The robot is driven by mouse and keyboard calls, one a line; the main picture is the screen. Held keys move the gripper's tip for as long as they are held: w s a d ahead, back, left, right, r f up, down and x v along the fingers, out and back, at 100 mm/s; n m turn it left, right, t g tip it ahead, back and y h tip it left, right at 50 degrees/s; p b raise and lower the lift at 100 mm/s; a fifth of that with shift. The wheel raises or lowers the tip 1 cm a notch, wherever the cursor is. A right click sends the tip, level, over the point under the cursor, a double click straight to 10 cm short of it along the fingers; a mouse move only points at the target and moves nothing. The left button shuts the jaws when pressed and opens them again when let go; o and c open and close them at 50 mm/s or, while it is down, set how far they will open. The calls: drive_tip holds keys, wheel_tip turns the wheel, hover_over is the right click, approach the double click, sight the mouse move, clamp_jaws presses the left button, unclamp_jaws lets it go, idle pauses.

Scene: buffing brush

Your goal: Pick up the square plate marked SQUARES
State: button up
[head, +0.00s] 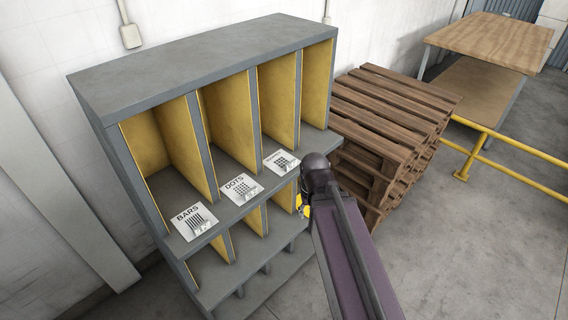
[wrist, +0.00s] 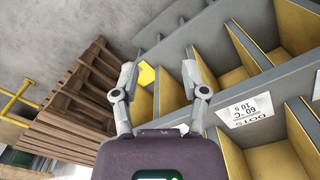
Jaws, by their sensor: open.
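The DOTS plate (head: 242,187) is in the middle and the BARS plate (head: 190,220) at the left. The DOTS plate also shows in the wrist view (wrist: 247,110), right of my gripper. My gripper (wrist: 158,67) is open, its two fingers apart, with no plate visible between them. In the head view my arm's end is just right of the rightmost plate and hides the fingers.
The grey rack (head: 200,66) has yellow-lined compartments above and below the ledge. Stacked wooden pallets (head: 385,120) stand close on its right, beside my arm. A yellow rail (head: 520,150) and a wooden table (head: 490,42) are further right. A bright yellow patch (wrist: 147,74) shows between my fingers.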

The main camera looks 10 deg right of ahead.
drive_tip(key=shift+a, duration=0.1)
wheel_tip(320, 180, up, 7)
drive_tip(key=m+p, duration=0.7)
drive_tip(key=m, duration=0.4)
hover_over(291, 162)
drive_tip(key=shift+s+r, duration=0.1)
drive_tip(key=shift+r, duration=0.05)
wheel_tip(291, 162, down, 9)
drive_tip(key=b, duration=0.8)
drive_tip(key=shift+r, duration=0.15)
drive_tip(key=shift+b, duration=0.3)
